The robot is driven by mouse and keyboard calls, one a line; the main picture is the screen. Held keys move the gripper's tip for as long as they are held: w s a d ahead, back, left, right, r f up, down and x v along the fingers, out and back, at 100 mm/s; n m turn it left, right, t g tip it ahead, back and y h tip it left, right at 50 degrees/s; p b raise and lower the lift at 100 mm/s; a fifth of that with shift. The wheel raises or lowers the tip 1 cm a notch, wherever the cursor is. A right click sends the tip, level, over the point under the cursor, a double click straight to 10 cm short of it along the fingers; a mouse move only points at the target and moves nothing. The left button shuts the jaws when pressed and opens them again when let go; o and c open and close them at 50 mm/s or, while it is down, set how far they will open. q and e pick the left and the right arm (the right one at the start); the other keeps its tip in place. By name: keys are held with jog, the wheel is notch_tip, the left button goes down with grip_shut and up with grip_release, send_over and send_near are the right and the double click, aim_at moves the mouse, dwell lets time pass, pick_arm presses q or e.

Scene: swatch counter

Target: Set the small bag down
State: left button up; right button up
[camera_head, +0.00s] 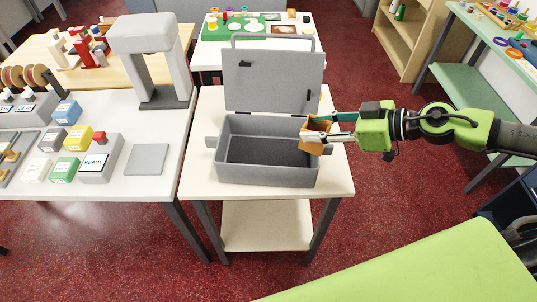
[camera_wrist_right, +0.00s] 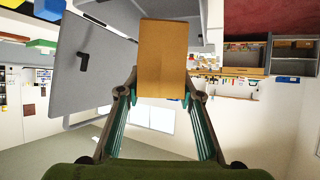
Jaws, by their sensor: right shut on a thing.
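My right gripper (camera_head: 318,128) comes in from the right in the head view and is shut on a small orange-brown bag (camera_head: 311,142). The bag hangs over the right rim of an open grey case (camera_head: 266,174), in front of the raised lid; I cannot tell its exact height above the rim. In the right wrist view the bag (camera_wrist_right: 162,58) sits squarely between the two fingertips of the gripper (camera_wrist_right: 162,94). The visible inside of the case looks empty. My left gripper is not in view.
The case stands on a small white table (camera_head: 338,183) with a lower shelf. Its lid (camera_head: 272,82) stands upright behind it. The counter at left holds several coloured boxes, a flat grey plate (camera_head: 147,159) and a grey-white stand (camera_head: 147,40).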

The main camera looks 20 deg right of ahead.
jog(key=shift+w+a+p, duration=0.25)
jog(key=shift+w+p, duration=0.15)
jog(key=shift+p, duration=0.1)
jog(key=w+a+f, duration=0.2)
jog(key=w+f, duration=0.1)
jog(key=f, duration=0.1)
jog(key=w+a+f, duration=0.3)
jog(key=w+f, duration=0.1)
jog(key=w+a+f, duration=0.2)
jog(key=w+f, duration=0.1)
jog(key=f, duration=0.1)
jog(key=shift+w+a+f, duration=0.15)
jog(key=shift+a+f, duration=0.2)
jog(key=shift+a, duration=0.05)
jog(key=shift+f, duration=0.2)
jog(key=shift+r, duration=0.1)
jog(key=shift+f, duration=0.2)
